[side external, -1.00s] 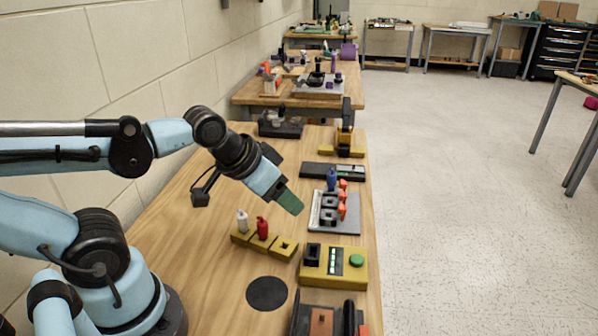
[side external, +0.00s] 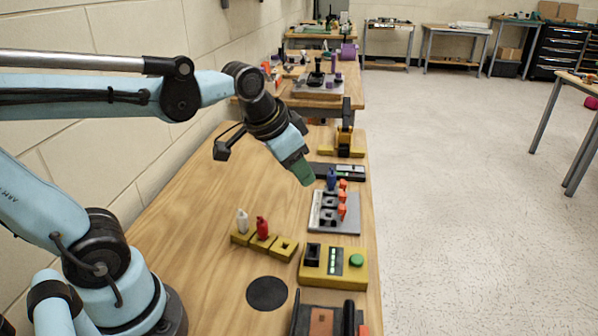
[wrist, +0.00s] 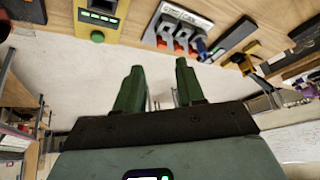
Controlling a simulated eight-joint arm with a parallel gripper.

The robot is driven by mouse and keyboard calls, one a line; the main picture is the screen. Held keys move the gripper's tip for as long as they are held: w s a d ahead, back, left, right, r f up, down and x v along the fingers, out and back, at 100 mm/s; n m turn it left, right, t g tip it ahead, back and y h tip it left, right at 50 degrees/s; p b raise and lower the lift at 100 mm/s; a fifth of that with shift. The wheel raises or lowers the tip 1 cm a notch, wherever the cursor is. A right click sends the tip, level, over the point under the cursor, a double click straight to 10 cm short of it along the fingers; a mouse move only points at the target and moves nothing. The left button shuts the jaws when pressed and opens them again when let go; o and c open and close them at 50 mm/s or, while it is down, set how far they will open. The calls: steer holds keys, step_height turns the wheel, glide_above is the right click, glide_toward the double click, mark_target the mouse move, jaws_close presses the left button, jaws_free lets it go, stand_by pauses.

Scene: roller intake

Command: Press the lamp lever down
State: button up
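A yellow device with an upright black-and-yellow lever-like part (side external: 344,140) stands near the far end of the bench; it also shows at the right of the wrist view (wrist: 246,64). I cannot tell for certain that this is the lamp lever. My gripper (side external: 304,174) hangs above the bench, tilted down and right, nearer the camera than that device and apart from it. In the wrist view its green fingers (wrist: 157,66) stand apart with nothing between them.
A grey panel with orange switches and a blue part (side external: 325,212) lies below and right of my gripper. A flat black box (side external: 340,171) lies beyond. A yellow box with a green button (side external: 333,266) and a yellow holder with pegs (side external: 264,240) are nearer. The bench's left side is clear.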

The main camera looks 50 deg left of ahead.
steer(key=w+a+r+m+g, duration=0.2)
steer(key=w, duration=0.4)
steer(key=m+g, duration=0.4)
steer(key=m, duration=0.1)
glide_above(342, 181)
step_height(342, 181, down, 7)
steer(key=shift+d+f, duration=0.1)
steer(key=shift+f, duration=4.25)
steer(key=c, duration=0.6)
